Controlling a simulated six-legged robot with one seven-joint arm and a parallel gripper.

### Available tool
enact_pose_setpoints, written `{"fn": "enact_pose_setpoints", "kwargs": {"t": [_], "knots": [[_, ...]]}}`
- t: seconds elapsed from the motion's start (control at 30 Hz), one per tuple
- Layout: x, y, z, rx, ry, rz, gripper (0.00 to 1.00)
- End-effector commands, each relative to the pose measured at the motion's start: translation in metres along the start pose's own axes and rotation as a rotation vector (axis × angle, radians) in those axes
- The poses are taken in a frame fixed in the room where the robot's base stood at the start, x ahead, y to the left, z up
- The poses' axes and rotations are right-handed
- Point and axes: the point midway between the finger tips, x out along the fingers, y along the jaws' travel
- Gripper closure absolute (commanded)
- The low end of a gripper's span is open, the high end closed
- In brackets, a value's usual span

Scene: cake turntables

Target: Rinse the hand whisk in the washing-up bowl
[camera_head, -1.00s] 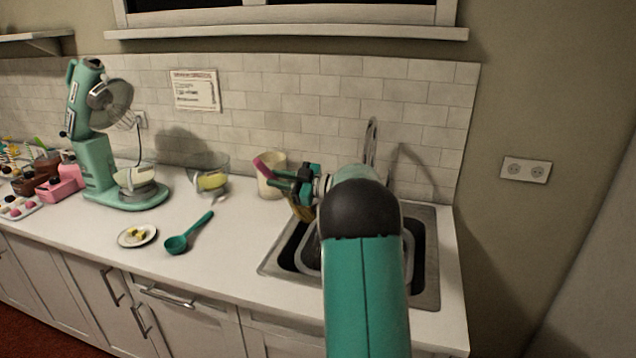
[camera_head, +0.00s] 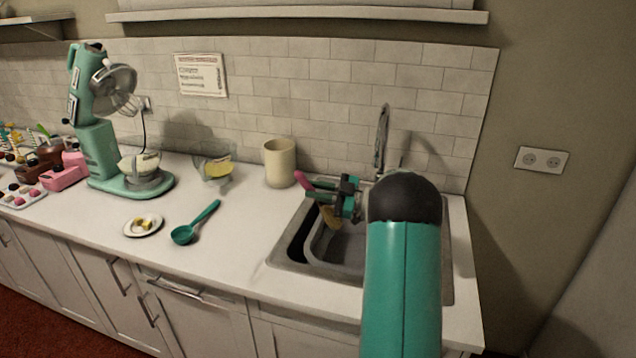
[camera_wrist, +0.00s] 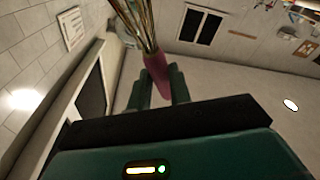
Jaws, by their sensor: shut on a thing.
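The hand whisk has a pink handle (camera_head: 302,180) and yellowish wires (camera_head: 329,216). It is tilted, handle up to the left and wires down to the right. My gripper (camera_head: 338,195) is shut on it. In the wrist view my gripper (camera_wrist: 161,82) has the whisk's pink handle (camera_wrist: 157,68) between its two fingers, with the wires running up out of frame. The grey washing-up bowl (camera_head: 322,246) sits in the sink. The wires are at the bowl's opening; I cannot tell if they touch water. My arm hides the bowl's right side.
The sink (camera_head: 284,258) has a tall tap (camera_head: 381,140) behind it. A cream canister (camera_head: 279,163) stands close to the left.

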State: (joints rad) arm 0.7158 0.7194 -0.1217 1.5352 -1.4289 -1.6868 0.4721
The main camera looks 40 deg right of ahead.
Motion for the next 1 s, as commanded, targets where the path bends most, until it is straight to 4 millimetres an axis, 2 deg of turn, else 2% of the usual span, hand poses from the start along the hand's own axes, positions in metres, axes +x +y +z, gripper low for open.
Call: {"fn": "enact_pose_setpoints", "kwargs": {"t": [1.0], "knots": [[-0.01, -0.035, 0.085, 0.001, -0.001, 0.003, 1.0]]}}
